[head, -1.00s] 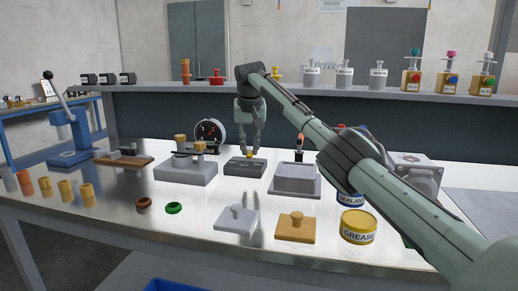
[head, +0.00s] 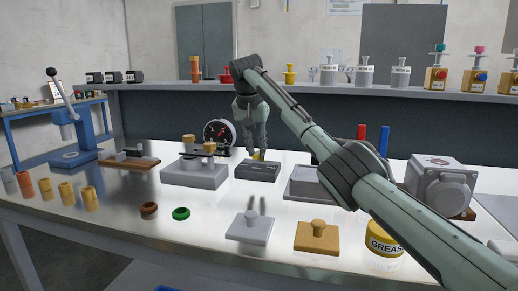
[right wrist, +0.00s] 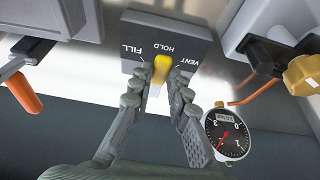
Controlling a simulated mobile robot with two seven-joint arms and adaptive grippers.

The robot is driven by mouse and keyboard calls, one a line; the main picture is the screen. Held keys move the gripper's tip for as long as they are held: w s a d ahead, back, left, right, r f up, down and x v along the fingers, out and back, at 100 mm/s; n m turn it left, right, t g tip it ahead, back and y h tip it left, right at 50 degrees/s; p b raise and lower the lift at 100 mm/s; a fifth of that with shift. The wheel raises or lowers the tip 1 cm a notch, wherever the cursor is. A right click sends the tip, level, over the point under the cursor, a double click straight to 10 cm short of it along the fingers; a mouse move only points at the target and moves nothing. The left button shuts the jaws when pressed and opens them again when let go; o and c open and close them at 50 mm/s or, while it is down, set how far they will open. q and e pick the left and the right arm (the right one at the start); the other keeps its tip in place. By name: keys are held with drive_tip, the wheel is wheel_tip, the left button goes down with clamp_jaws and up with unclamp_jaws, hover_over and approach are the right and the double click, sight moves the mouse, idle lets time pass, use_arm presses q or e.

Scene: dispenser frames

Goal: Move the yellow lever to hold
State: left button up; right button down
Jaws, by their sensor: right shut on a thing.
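The yellow lever (right wrist: 160,68) stands on a dark grey block (right wrist: 190,36) marked FILL, HOLD and VENT. In the right wrist view the lever is beside the HOLD mark, between FILL and VENT; its exact setting is hard to tell. My right gripper (right wrist: 158,88) is shut on the lever, with one fingertip on each side. In the head view the right gripper (head: 256,150) reaches down to the block (head: 257,171) from above. The lever (head: 258,156) shows there only as a small yellow spot, partly hidden by the fingers. My left gripper is not in view.
A round gauge (head: 219,133) stands behind and left of the block. A grey fixture (head: 194,172) is at its left, a grey tray (head: 303,184) at its right. The tabletop just before the block is clear.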

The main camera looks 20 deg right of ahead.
drive_tip(key=shift+d+r, duration=0.1)
drive_tip(key=shift+r, duration=0.1)
drive_tip(key=c, duration=1.4)
unclamp_jaws()
drive_tip(key=shift+f, duration=0.1)
drive_tip(key=shift+c, duration=0.2)
drive_tip(key=v, duration=1.2)
